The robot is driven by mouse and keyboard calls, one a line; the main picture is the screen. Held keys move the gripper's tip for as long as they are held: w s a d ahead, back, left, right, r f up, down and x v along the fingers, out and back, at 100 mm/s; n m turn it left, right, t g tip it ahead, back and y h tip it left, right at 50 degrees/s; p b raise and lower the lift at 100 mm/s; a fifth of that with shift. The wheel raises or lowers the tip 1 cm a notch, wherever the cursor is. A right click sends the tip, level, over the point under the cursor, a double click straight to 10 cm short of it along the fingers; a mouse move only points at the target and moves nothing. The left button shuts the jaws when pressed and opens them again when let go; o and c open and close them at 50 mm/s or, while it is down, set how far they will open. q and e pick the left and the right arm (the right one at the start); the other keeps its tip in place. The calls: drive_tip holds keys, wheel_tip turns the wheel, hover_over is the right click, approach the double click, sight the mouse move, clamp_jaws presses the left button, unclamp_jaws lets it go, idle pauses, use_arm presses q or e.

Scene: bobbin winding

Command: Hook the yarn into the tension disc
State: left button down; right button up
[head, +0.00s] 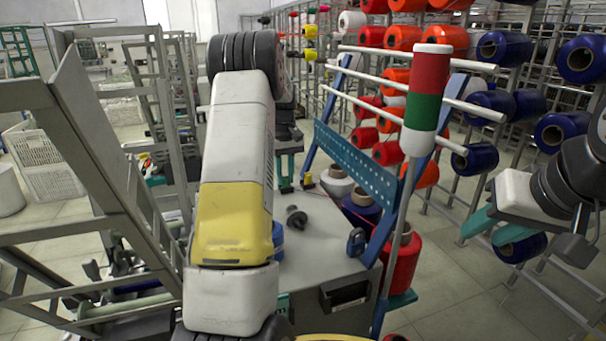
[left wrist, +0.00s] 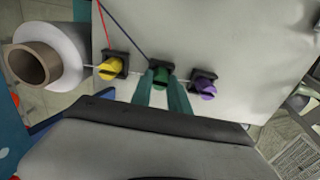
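In the left wrist view three tension discs sit in a row on a pale panel: yellow (left wrist: 111,68), green (left wrist: 160,80) and purple (left wrist: 205,87). A red yarn (left wrist: 102,22) runs to the yellow disc. A dark blue yarn (left wrist: 124,31) runs down to the green disc; its end there is too small to make out. My left gripper (left wrist: 161,90) has its teal fingers apart on either side of the green disc; I cannot tell whether they touch it. In the head view the left gripper (head: 296,183) points down over the machine top. My right gripper (head: 497,228) is open and empty at the right.
A blue perforated bar (head: 352,163) and a post with a red, white and green cylinder (head: 427,95) stand right of my left gripper. Yarn cones, one red (head: 403,262), stand below the bar. A black part (head: 296,217) lies on the grey top (head: 318,265).

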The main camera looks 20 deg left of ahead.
use_arm(q)
drive_tip(key=shift+r, duration=2.25)
